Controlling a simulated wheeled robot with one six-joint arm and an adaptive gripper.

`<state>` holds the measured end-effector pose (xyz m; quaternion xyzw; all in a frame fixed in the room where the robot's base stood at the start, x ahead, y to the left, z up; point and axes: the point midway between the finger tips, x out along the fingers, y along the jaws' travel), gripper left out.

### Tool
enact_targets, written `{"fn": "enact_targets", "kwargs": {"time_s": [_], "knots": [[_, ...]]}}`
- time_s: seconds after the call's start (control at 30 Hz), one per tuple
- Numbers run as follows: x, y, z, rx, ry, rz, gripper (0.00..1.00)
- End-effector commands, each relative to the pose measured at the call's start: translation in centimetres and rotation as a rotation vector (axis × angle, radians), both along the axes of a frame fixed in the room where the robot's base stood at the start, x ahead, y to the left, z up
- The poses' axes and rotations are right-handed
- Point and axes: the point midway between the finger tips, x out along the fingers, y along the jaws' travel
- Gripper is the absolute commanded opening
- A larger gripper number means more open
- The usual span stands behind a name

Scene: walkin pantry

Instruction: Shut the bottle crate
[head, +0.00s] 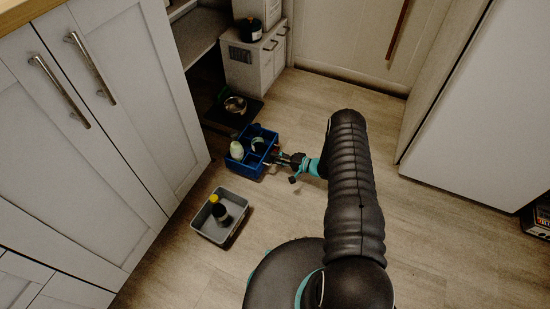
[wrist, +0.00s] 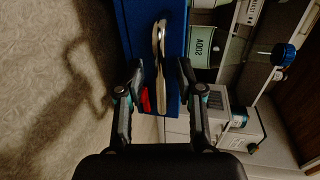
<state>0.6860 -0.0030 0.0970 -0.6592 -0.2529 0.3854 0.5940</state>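The blue bottle crate (head: 268,141) stands on the floor by the cabinets, with its divided top open to view. A pale rounded item and a pale curved item are in its compartments. My gripper (head: 275,160) is at the crate's right side. In the wrist view the crate's blue side (wrist: 140,22) lies beyond the fingertips. My gripper (wrist: 160,72) is open there, its two fingers spread apart. A shiny metal piece (wrist: 161,45) shows between them, with a small red part (wrist: 145,98) beside it. I cannot tell whether either finger touches the metal piece.
A grey tray (head: 208,232) holding a dark bottle with a yellow cap (head: 218,207) stands nearer me.

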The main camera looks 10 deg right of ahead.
Motion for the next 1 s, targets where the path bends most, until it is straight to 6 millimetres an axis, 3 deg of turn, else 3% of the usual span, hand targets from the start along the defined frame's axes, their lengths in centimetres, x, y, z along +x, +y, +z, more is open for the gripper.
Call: {"fn": "enact_targets", "kwargs": {"time_s": [0.47,0.6,1.0], "knots": [[0.72,1.01,-0.23,0.0,0.0,0.0,0.37],[0.71,1.01,-0.23,0.0,0.0,0.001,0.02],[0.92,1.16,-0.35,-0.001,-0.001,0.0,0.0]]}}
